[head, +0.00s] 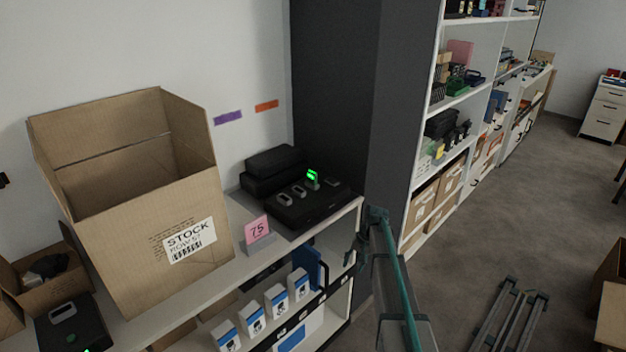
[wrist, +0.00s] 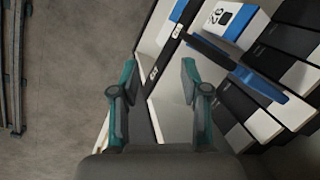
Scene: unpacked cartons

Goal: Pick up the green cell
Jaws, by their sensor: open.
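The green cell (head: 313,177) is small and lit bright green at its top. It stands in a black charger (head: 300,208) on the shelf top, beside several grey-topped slots or cells. My gripper (head: 366,232) is at the right end of the shelf unit, to the right of and lower in the picture than the charger, apart from the cell. In the wrist view my gripper (wrist: 158,80) has its two teal fingers spread with nothing between them. The green cell is not in the wrist view.
A large open carton (head: 140,235) stands left of the charger. A pink "75" card (head: 257,229) stands in front of it. White-and-blue boxes (head: 277,299) and a blue folder (wrist: 235,68) sit on the lower shelf. A dark pillar (head: 335,90) rises behind. Floor (wrist: 65,90) lies open alongside.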

